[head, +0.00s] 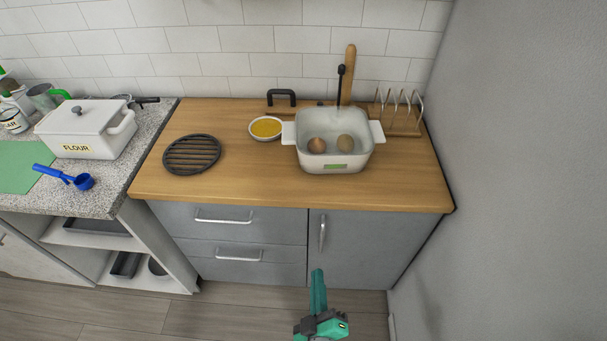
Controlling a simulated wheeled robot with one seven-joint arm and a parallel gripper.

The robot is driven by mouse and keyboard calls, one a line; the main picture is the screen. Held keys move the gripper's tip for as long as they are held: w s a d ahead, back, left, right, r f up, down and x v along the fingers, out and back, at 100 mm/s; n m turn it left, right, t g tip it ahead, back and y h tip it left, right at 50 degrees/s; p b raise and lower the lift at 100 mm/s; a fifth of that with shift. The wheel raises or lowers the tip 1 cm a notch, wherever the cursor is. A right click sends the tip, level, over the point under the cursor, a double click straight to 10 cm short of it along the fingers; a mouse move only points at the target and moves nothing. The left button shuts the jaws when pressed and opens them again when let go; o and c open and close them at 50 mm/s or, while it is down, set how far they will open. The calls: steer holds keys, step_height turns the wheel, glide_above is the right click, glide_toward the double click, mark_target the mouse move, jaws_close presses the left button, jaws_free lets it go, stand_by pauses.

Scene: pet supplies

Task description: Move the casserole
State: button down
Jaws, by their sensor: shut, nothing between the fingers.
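The casserole (333,165) is a white, square-sided dish with two side handles and a small green label on its front. It stands upright on the right part of the wooden counter (250,190). Two round brown things lie inside it; I cannot tell what they are. A dark-tipped stick or utensil stands behind it. My gripper (318,275), teal and dark, is shut and empty. It is in front of the grey cabinet, below the counter's front edge and well apart from the casserole.
A round black trivet (192,154) lies left on the wooden counter. A small bowl of yellow contents (266,128) sits close left of the casserole. A wire rack (400,112) stands behind right, near the grey wall (520,170). A lidded FLOUR box (85,130) and blue scoop (83,181) are on the stone counter.

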mark_target(301, 162)
steer(key=w+a+r+n+t+y, duration=0.1)
steer(key=w+a+r+n+y, duration=0.15)
steer(key=w+r+n, duration=0.4)
steer(key=w+a+r+n+y, duration=0.1)
steer(key=w+r+n+y, duration=0.2)
steer(key=w+r+n, duration=0.35)
steer(key=shift+m+h, duration=0.25)
steer(key=shift+m, duration=0.45)
steer(key=x, duration=0.3)
steer(key=f+x, duration=0.1)
steer(key=x, duration=0.3)
steer(key=d+x, duration=0.1)
steer(key=x, duration=0.3)
steer(key=shift+w+a+f, duration=0.1)
steer(key=shift+w+f, duration=0.2)
steer(key=shift+f, duration=0.05)
steer(key=shift+w+d, duration=0.6)
steer(key=shift+w, duration=0.35)
steer(key=shift+w+d, duration=0.25)
steer(key=shift+w, duration=0.3)
